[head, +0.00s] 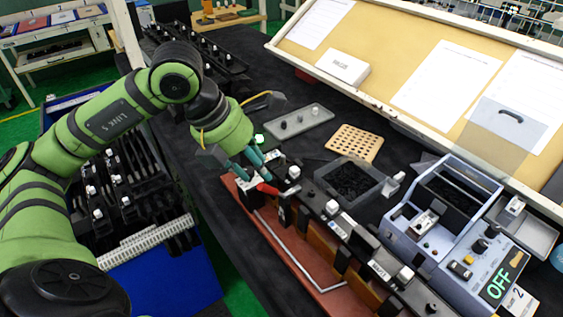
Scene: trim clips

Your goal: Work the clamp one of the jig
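The jig (318,268) is a long red base with brown blocks and a dark bar with white and black fittings, running diagonally across the dark table. A clamp with a red handle (267,189) stands near its far left end. My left gripper (257,178) comes down over that end, its teal fingers apart and close to the red handle. I see nothing held between them. Whether a finger touches the handle I cannot tell. Part of the clamp is hidden behind the fingers. My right gripper is out of view.
A grey-blue machine (455,235) with an "OFF" display stands to the right. Behind the jig lie a dark parts bin (371,194), a tan perforated board (355,142) and a grey tray (305,122). A slanted board with papers (448,80) borders the table. A blue bin with dark parts is at left.

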